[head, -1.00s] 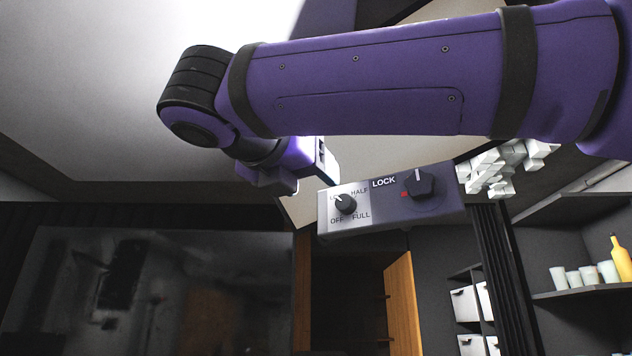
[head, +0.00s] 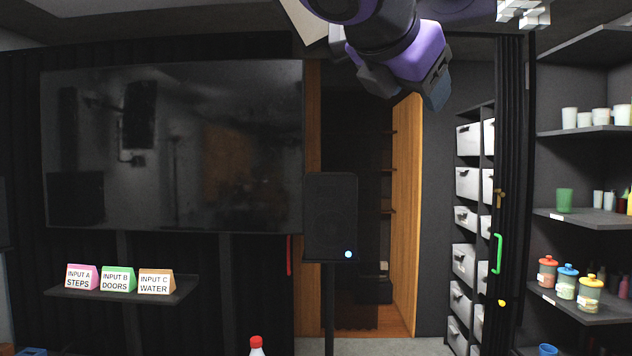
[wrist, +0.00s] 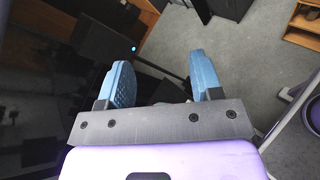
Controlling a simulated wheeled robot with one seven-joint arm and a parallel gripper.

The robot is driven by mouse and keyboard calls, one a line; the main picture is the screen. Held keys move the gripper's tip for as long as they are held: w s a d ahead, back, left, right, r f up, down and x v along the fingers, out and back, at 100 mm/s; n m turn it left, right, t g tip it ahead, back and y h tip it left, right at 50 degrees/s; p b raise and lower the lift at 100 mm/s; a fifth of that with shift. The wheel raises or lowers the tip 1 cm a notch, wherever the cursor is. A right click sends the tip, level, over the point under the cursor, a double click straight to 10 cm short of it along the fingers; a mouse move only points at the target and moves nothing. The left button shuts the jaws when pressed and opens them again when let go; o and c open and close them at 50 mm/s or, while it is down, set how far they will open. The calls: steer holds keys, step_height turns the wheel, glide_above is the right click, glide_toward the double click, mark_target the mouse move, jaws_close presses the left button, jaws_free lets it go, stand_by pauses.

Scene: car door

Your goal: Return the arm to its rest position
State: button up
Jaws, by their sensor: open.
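My purple arm reaches in from the top of the head view, with my gripper (head: 437,88) at the upper middle right, pointing down to the right in free air. In the wrist view my gripper (wrist: 163,85) shows two blue padded fingers spread apart. Nothing is between them. The fingers touch nothing that I can see. The rest of the arm runs out of the top of the head view.
A black speaker (head: 331,215) stands on a pole, left of and below my gripper. A dark screen (head: 172,145) hangs at left above a shelf (head: 125,292) with labelled blocks. An open wooden door (head: 405,215) and shelves (head: 585,131) stand at right.

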steer(key=s+d+f+m+g+y, duration=0.2)
steer(key=s+d+f+m, duration=0.2)
steer(key=f, duration=0.6)
steer(key=s+d+f+m+g+y, duration=0.1)
steer(key=s+d+f+m+y, duration=0.2)
steer(key=d+f+m, duration=0.5)
steer(key=s+d+f+m+g+y, duration=0.2)
steer(key=s+d+f+m, duration=0.3)
steer(key=f+m, duration=0.6)
steer(key=shift+s+d+f+g+y, duration=0.2)
steer(key=shift+d+f+g+y, duration=0.1)
steer(key=shift+d+y, duration=0.3)
